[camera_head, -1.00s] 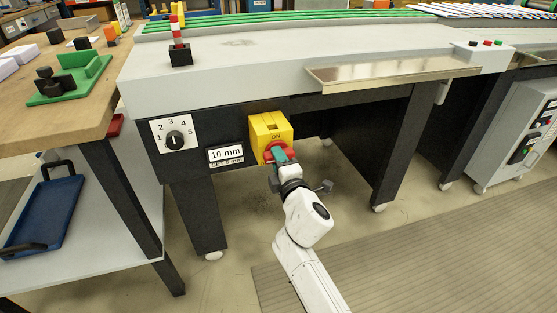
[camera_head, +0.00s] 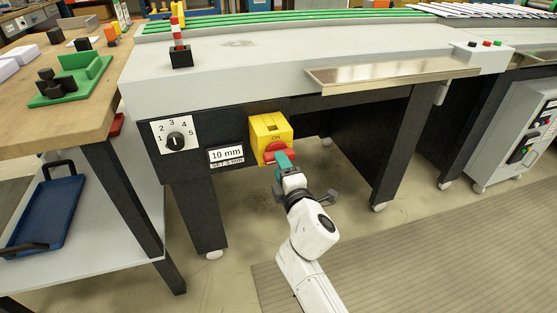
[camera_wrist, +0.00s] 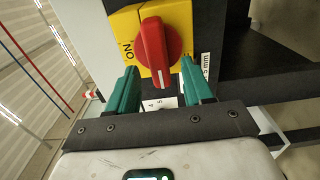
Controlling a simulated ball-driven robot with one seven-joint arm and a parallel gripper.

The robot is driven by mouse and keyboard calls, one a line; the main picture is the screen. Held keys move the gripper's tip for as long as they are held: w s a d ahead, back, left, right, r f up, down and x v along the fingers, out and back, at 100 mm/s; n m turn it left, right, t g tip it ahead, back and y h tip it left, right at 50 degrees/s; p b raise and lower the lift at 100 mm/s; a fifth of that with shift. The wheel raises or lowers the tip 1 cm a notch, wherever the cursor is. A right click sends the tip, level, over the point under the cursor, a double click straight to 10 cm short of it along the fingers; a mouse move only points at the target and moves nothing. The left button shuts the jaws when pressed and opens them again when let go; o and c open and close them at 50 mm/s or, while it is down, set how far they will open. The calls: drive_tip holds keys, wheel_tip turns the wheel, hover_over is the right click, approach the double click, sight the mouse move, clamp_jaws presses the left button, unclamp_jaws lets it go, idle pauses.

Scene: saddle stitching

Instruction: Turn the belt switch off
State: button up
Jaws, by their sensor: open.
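The belt switch is a yellow box (camera_head: 262,128) with a red rotary knob (camera_head: 280,146) on its front, marked ON at the top in the head view. In the wrist view the knob (camera_wrist: 152,50) shows its raised handle upright, with a white line at its lower end. ON stands to its left; a mark at its lower right is partly hidden. My gripper (camera_head: 283,160) has green fingers and is open. In the wrist view the gripper (camera_wrist: 160,92) has its fingertips on either side of the handle's lower end, with gaps to it.
A numbered dial (camera_head: 175,141) and a 10 mm display (camera_head: 226,156) are on the dark panel left of the switch. A metal tray (camera_head: 395,73) juts out at the upper right. Dark machine legs (camera_head: 403,145) stand right of my arm. The floor around it is clear.

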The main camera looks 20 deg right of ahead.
drive_tip(key=s+p, duration=0.1)
drive_tip(key=s, duration=0.7)
drive_tip(key=s+d+f+m+g+h, duration=0.4)
drive_tip(key=s+d+f+m+g, duration=0.4)
drive_tip(key=s+d+f+m, duration=0.5)
drive_tip(key=s+a+f+m+g+y, duration=0.25)
drive_tip(key=s+g, duration=0.25)
drive_tip(key=s, duration=0.7)
drive_tip(key=s+a+f+m+g+y, duration=0.1)
drive_tip(key=s+a+m+g, duration=0.2)
drive_tip(key=s, duration=1)
wheel_tip(320, 180, up, 22)
drive_tip(key=d+g+p, duration=0.1)
drive_tip(key=p, duration=2.1)
drive_tip(key=shift+w, duration=0.45)
